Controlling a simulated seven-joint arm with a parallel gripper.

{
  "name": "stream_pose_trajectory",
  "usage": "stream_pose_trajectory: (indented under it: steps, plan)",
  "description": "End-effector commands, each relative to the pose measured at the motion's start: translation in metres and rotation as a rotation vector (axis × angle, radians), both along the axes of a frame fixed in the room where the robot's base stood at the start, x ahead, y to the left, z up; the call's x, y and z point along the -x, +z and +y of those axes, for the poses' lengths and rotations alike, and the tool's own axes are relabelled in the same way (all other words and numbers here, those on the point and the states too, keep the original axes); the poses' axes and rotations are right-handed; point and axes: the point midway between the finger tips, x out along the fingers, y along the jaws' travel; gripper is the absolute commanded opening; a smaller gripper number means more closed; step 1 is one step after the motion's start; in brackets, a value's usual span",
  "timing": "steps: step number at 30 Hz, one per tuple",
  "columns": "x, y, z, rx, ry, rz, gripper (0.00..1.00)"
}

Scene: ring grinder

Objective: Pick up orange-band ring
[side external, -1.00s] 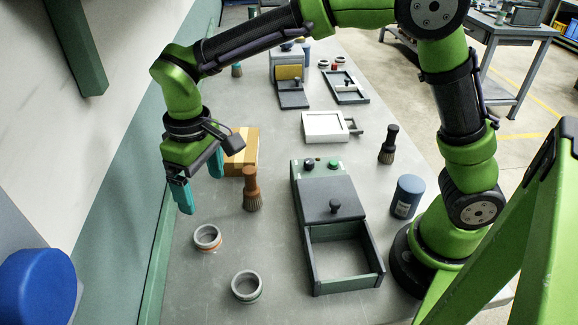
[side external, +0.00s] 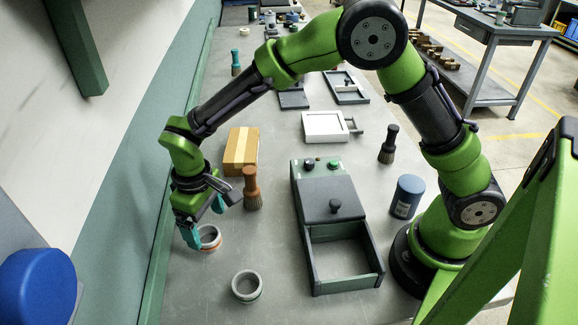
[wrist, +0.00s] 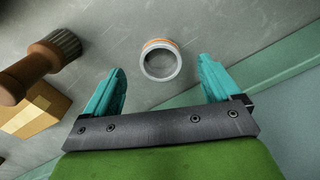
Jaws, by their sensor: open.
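The orange-band ring (side external: 211,240) is a grey ring with an orange stripe, lying flat on the bench near the wall side. In the wrist view the orange-band ring (wrist: 160,61) is just beyond the fingertips, roughly centred between them. My gripper (side external: 206,226) is open, with teal fingers close above the ring; one finger partly covers the ring in the side view. In the wrist view my gripper (wrist: 161,76) is empty. A second grey ring with a greenish band (side external: 246,285) lies to the right and nearer the side camera.
A brown-handled brush (side external: 251,188) stands close behind the ring, beside a tan box (side external: 241,150). A dark grinder box with an open bin (side external: 377,268) is to the right. A blue cylinder (side external: 407,196) and a dark brush (side external: 389,144) stand beyond it.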

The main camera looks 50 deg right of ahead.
Motion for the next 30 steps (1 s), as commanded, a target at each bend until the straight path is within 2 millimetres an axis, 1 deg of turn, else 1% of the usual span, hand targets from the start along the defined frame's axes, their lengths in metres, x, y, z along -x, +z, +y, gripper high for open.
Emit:
stream_pose_trajectory:
  steps: [3,6,9,12,17,18,20,30]
  plan:
    - [-0.005,-0.019,0.001,0.002,0.0,0.003,0.9]
    - [-0.006,-0.034,0.002,0.003,0.0,0.003,0.9]
    - [-0.007,-0.043,0.002,0.002,-0.001,0.002,0.9]
    - [-0.007,-0.046,0.002,0.0,-0.001,0.0,0.9]
    - [-0.007,-0.046,0.002,0.0,-0.001,0.0,0.9]
    - [-0.007,-0.046,0.002,0.0,-0.001,0.0,0.87]
    - [-0.007,-0.046,0.002,0.0,0.0,0.0,0.78]
    - [-0.007,-0.046,0.002,0.0,0.0,0.0,0.26]
